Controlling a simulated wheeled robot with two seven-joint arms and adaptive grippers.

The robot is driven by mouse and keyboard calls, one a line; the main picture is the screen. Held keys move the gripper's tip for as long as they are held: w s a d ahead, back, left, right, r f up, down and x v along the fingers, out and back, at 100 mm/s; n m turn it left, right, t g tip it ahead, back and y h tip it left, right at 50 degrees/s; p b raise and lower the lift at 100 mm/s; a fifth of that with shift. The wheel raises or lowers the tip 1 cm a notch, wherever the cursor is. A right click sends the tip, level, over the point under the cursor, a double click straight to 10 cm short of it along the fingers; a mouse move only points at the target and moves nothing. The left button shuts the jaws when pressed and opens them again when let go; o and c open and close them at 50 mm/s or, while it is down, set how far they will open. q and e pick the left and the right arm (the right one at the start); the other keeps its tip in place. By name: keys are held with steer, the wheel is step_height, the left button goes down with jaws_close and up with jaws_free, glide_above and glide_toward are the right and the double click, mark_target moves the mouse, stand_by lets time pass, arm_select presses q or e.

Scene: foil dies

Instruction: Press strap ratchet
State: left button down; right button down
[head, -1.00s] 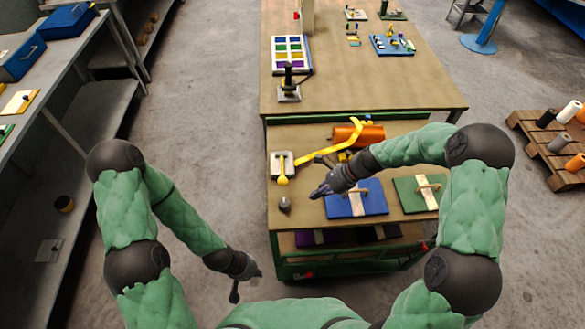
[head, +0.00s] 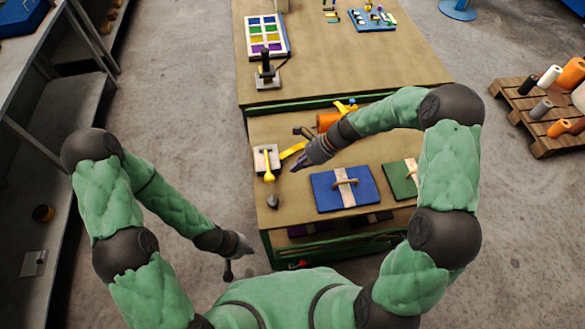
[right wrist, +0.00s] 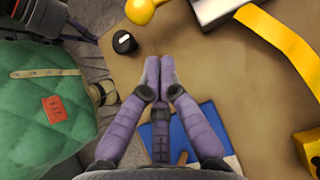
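The strap ratchet is a pale plate (head: 273,153) with a yellow lever and round yellow knob (head: 268,177), at the left of the lower bench. A yellow strap (head: 293,150) runs from near it toward an orange roll (head: 326,121), partly hidden behind my right arm. My right gripper (head: 296,168) is just right of the knob, above the bench and apart from it. In the right wrist view, its purple fingertips (right wrist: 160,62) are together and empty, with the yellow knob (right wrist: 140,11) beyond them.
A small black knob (head: 272,201) stands on the bench's front left. A blue board (head: 328,195) and a green board (head: 396,178) lie to the right. A black joystick box (head: 267,75) stands on the upper bench. Bare benchtop surrounds the black knob.

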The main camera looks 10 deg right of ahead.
steer(key=b+x, duration=0.1)
steer(key=x, duration=0.7)
steer(key=shift+a+f, duration=0.1)
steer(key=shift+w+r+m+g+p, duration=0.15)
steer(key=shift+r+g+p, duration=0.15)
steer(key=shift+r+p, duration=0.45)
steer(key=shift+w+r+m+g+p, duration=0.15)
steer(key=shift+r+g+p, duration=0.15)
steer(key=shift+p, duration=0.8)
steer(key=shift+w+r+g+p, duration=0.25)
steer(key=shift+r+g+p, duration=0.25)
steer(key=shift+r+p, duration=0.55)
steer(key=w+r+m+g, duration=0.2)
steer(key=w+r+g, duration=0.1)
steer(key=w+r, duration=0.3)
steer(key=shift+r+g+y, duration=0.2)
steer(key=shift+g+y, duration=0.1)
